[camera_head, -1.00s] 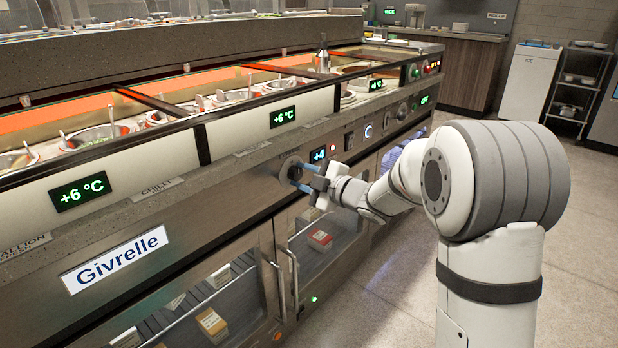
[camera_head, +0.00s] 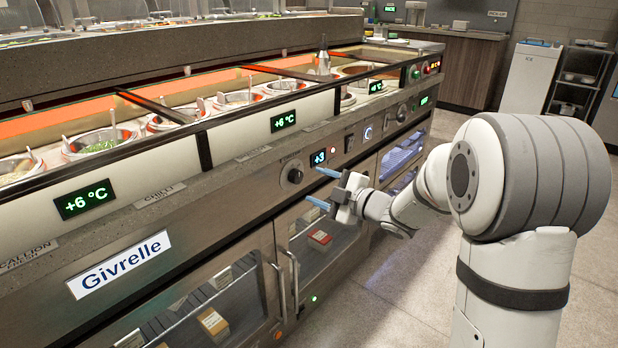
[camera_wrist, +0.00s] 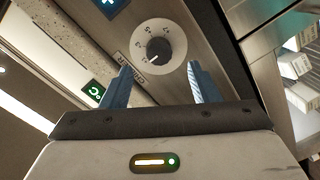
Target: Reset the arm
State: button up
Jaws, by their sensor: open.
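My gripper (camera_head: 322,188) is open and empty in the head view. Its two blue fingers point left toward the counter's front panel, with a gap to it. A round dark knob (camera_head: 295,176) sits on that panel, to the left of the fingertips. In the wrist view the knob (camera_wrist: 158,50) shows on a pale round dial, beyond and between the two spread blue fingers (camera_wrist: 163,85). A small display (camera_head: 318,158) beside the knob reads +3.
The steel counter (camera_head: 222,215) with sauce wells (camera_head: 100,140) runs along the left. Glass doors with handles (camera_head: 290,285) are below the panel. Open floor (camera_head: 385,300) lies in front of the counter. A white cabinet (camera_head: 530,80) and a shelf rack (camera_head: 578,85) stand at the back right.

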jog(key=shift+v, duration=1.05)
jog(key=s+d+r+m+t+h+p, duration=0.1)
jog(key=s+d+r+m+h+p, duration=0.2)
jog(key=d+r+m+h+p, duration=0.55)
jog(key=s+d+r+m+h+p, duration=0.2)
jog(key=d+r+m+h+p, duration=0.25)
jog(key=r+p, duration=0.7)
jog(key=s+r+m+g+p, duration=0.4)
jog(key=s+r+p, duration=0.2)
jog(key=s+p, duration=0.3)
jog(key=s+r+m+g+p, duration=0.4)
jog(key=s+p, duration=0.4)
jog(key=s, duration=0.8)
notch_tip(320, 180, up, 2)
jog(key=shift+d+r+m+g+p, duration=0.2)
jog(key=shift+d+m+g+p, duration=0.15)
jog(key=shift+d+g, duration=0.2)
